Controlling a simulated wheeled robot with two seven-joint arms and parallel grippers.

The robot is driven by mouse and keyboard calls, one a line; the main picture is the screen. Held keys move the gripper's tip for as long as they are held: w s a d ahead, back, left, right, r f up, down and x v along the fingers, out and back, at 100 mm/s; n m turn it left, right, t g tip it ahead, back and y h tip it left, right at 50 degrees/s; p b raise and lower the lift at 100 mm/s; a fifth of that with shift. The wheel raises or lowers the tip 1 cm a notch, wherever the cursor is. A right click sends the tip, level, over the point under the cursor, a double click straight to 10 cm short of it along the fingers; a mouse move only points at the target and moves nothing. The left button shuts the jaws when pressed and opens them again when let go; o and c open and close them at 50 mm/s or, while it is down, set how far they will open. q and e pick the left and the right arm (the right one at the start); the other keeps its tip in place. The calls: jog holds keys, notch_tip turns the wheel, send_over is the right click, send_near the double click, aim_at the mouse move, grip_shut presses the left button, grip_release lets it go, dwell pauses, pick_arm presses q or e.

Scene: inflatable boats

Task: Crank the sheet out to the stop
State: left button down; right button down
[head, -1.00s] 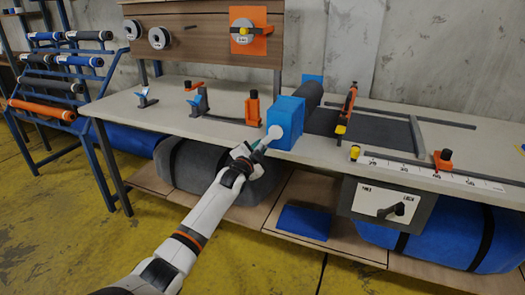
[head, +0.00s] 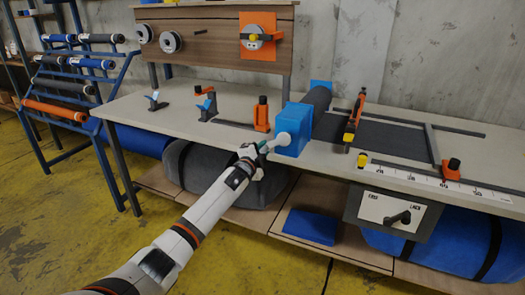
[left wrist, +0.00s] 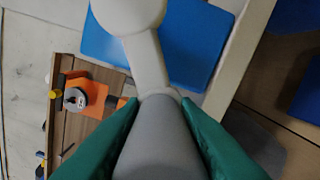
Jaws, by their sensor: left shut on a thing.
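A crank with a round white hub (head: 283,139) sits on the blue end block (head: 295,128) of the dark roll (head: 317,98) on the bench. My left gripper (head: 263,149) is shut on the crank's handle, to the lower left of the hub. In the left wrist view the green fingers close around the grey handle (left wrist: 160,140), with the pale crank arm (left wrist: 147,60) beyond. The dark sheet (head: 375,134) lies flat to the right of the roll, under an orange-and-black crosspiece (head: 354,117). An orange-and-black stop (head: 450,168) stands by the white scale (head: 430,180). My right gripper is out of view.
A panel with a black lever (head: 398,217) hangs under the bench's front edge. An orange clamp (head: 261,114) and a small blue-and-orange device (head: 206,104) stand left of the crank. A grey bundle (head: 215,175) lies below the bench. The yellow floor in front is clear.

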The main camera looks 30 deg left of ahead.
pick_arm(q)
jog(key=shift+d, duration=0.1)
jog(key=c, duration=1.2)
grip_release()
jog(key=shift+r, duration=0.1)
jog(key=shift+o, duration=0.2)
